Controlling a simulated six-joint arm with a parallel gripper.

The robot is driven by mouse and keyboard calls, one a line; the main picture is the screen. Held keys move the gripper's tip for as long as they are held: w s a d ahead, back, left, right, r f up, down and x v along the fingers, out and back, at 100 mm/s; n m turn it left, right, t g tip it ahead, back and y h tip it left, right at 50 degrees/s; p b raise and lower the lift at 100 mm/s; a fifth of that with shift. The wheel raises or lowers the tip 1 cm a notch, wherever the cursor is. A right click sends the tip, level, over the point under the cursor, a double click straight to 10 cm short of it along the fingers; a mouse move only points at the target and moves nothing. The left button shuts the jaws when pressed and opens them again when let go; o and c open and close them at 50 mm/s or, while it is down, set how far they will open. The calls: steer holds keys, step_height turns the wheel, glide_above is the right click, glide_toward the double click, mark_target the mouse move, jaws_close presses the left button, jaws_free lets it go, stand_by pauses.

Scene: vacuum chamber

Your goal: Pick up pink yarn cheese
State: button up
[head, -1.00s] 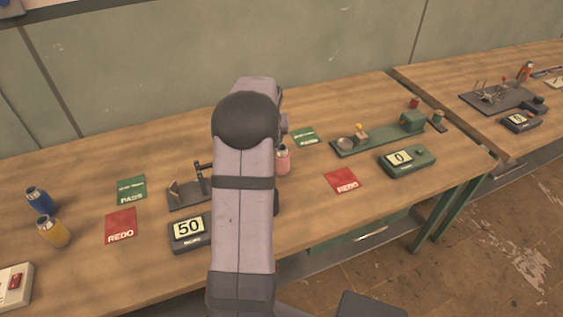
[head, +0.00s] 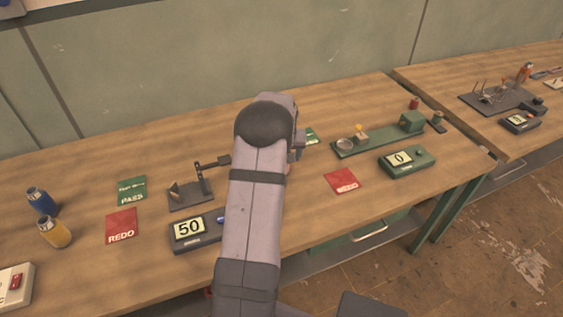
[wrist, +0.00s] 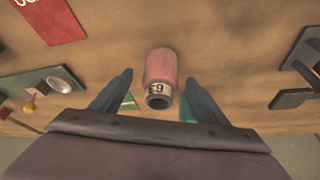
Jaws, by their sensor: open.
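The pink yarn cheese (wrist: 161,68) stands on the wooden bench in the wrist view, a pink cylinder with a pale numbered band and a dark hollow end. In the head view my arm hides nearly all of it. My gripper (wrist: 159,77) is open and empty. In the wrist view its two dark fingers lie to the left and right of the yarn cheese, with a visible gap on each side. I cannot tell how far the fingertips are above the bench.
A red REDO card (head: 341,181), a green instrument (head: 380,137) and a display reading 0 (head: 407,161) are to the right. Blue (head: 40,200) and yellow (head: 54,232) cylinders stand far left.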

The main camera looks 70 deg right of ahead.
steer(key=shift+p+x, duration=1.25)
steer(key=shift+x, duration=1.25)
steer(key=shift+a, duration=0.15)
steer(key=c, duration=1.2)
